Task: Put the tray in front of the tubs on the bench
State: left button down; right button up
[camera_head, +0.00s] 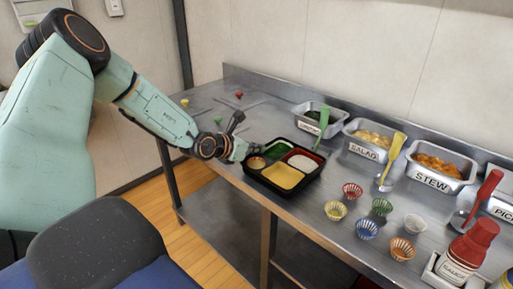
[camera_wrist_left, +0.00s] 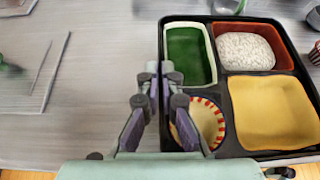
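The black bento tray (camera_head: 303,184) is by the bench's front edge, in front of the left-hand tubs. It holds a green section, a white mound in a red section, a yellow section and a round striped cup, clear in the left wrist view (camera_wrist_left: 222,104). My left gripper (camera_head: 246,152) is at its left side; its fingers (camera_wrist_left: 160,72) are closed on the tray's left rim, one on each side. Whether the tray touches the bench cannot be told. The metal tubs include a dark-filled one (camera_head: 309,128), SALAD (camera_head: 363,150) and STEW (camera_head: 431,180). My right gripper is not seen.
The steel bench (camera_head: 325,180) carries several small striped cups (camera_head: 367,229) right of the tray. Green (camera_head: 322,125), yellow (camera_head: 390,160) and red (camera_head: 478,198) utensils stand by the tubs. A red sauce bottle (camera_head: 467,250) is at lower right. The bench's left end has thin bars and small items.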

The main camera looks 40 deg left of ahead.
pick_arm(q)
jog(key=shift+w+a+f, duration=0.1)
jog(key=shift+a+f, duration=0.1)
jog(key=shift+f, duration=0.15)
jog(key=shift+d+r, duration=0.15)
jog(key=shift+d, duration=0.2)
jog(key=shift+a+b, duration=0.1)
jog(key=shift+b, duration=0.2)
jog(key=c, duration=1.8)
grip_release()
jog(key=shift+a+f, duration=0.15)
jog(key=shift+f, duration=0.15)
jog(key=o, duration=0.4)
jog(key=shift+r, duration=0.15)
jog(key=shift+c, duration=0.2)
